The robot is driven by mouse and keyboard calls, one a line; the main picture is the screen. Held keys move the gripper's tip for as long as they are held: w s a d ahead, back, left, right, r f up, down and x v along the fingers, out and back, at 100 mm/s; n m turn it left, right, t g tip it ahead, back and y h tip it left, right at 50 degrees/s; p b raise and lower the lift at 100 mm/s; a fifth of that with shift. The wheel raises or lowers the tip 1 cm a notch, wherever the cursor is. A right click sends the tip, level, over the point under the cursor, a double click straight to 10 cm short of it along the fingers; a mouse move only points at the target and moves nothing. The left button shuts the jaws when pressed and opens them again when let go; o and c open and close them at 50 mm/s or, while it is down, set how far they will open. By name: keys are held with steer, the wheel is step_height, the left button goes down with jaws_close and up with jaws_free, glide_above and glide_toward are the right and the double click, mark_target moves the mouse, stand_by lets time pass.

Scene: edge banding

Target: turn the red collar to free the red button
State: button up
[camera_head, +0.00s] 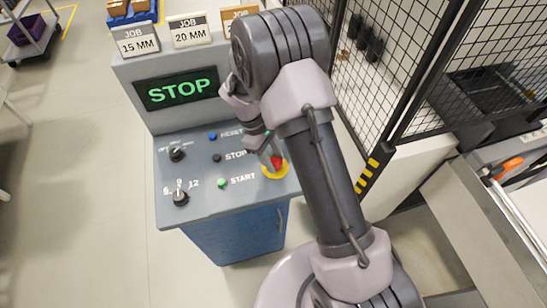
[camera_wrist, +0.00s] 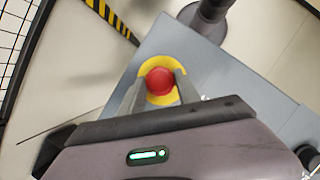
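The red button (camera_wrist: 160,81) with its yellow surround (camera_wrist: 153,61) sits on the grey console panel (camera_wrist: 215,75). In the head view the red button (camera_head: 277,161) shows partly at the panel's right edge, beside my gripper (camera_head: 268,150). In the wrist view my gripper (camera_wrist: 158,88) has its two fingers apart, one on each side of the red button. I cannot tell whether the fingers touch it. A separate red collar cannot be told apart from the button.
The console's screen (camera_head: 178,88) reads STOP in green. A black knob (camera_head: 181,198), another knob (camera_head: 177,154) and a green START button (camera_head: 222,183) lie left of my gripper. A black mesh fence (camera_head: 385,60) stands at the right.

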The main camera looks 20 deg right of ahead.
steer(key=shift+m, duration=0.3)
jaws_close()
steer(key=shift+m+g+y, duration=0.3)
steer(key=shift+m+y, duration=0.1)
steer(key=shift+m, duration=0.6)
steer(key=shift+d+m+y, duration=0.1)
steer(key=shift+m+y, duration=0.6)
steer(key=shift+m, duration=1.2)
steer(key=shift+g, duration=0.4)
steer(key=o, duration=1.3)
jaws_free()
steer(key=shift+w, duration=0.1)
steer(key=shift+c, duration=0.2)
steer(key=p+v, duration=0.3)
steer(key=v, duration=1.4)
steer(key=shift+r, duration=0.25)
